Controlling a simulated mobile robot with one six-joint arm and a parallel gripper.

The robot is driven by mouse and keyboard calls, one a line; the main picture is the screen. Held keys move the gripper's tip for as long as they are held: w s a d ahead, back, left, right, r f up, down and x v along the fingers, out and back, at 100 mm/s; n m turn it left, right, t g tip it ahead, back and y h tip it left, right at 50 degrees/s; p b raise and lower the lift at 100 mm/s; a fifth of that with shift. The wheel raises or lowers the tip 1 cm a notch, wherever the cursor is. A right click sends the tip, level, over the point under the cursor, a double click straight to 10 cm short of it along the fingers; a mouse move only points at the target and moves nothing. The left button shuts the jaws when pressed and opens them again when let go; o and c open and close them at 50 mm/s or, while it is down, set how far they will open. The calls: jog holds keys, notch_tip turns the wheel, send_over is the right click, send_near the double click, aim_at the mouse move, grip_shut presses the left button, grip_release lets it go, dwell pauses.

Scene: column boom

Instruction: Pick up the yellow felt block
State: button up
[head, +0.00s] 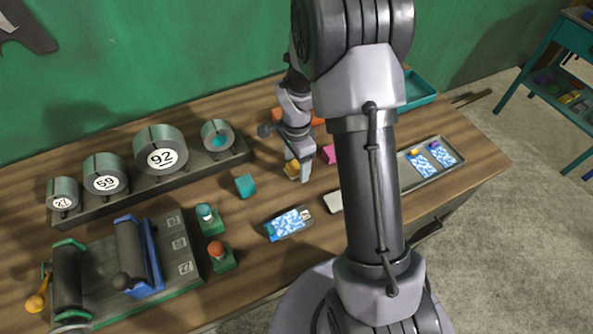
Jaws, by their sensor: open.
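The yellow felt block (291,169) is a small yellow-orange piece on the wooden table, partly hidden by my gripper. My gripper (298,172) points down at it, with its fingers open and right at the block. The block seems to be between or just beside the fingers; I cannot tell which from this view.
A teal cube (245,185) lies left of my gripper, and a pink block (329,153) lies to its right. A blue-and-white patterned card (288,224) lies in front. Numbered metal cylinders (161,150) stand on a rack at the left. A grey tray (447,167) is at the right.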

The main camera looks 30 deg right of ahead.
aim_at(297, 164)
jog(key=shift+f, duration=0.45)
jog(key=shift+r, duration=0.15)
jog(key=shift+c, duration=0.8)
grip_shut()
jog(key=shift+r+p, duration=0.4)
jog(key=shift+r, duration=0.1)
notch_tip(297, 164, up, 3)
jog(key=shift+f+p, duration=0.15)
jog(key=shift+p, duration=0.5)
jog(key=s+a, duration=0.2)
jog(key=s, duration=0.2)
jog(key=s+a+r+p, duration=0.1)
jog(key=s+a, duration=0.2)
jog(key=s, duration=0.2)
jog(key=s+a, duration=0.2)
jog(key=s, duration=0.3)
jog(key=shift+s+a+r, duration=0.1)
jog(key=shift+a+r, duration=0.05)
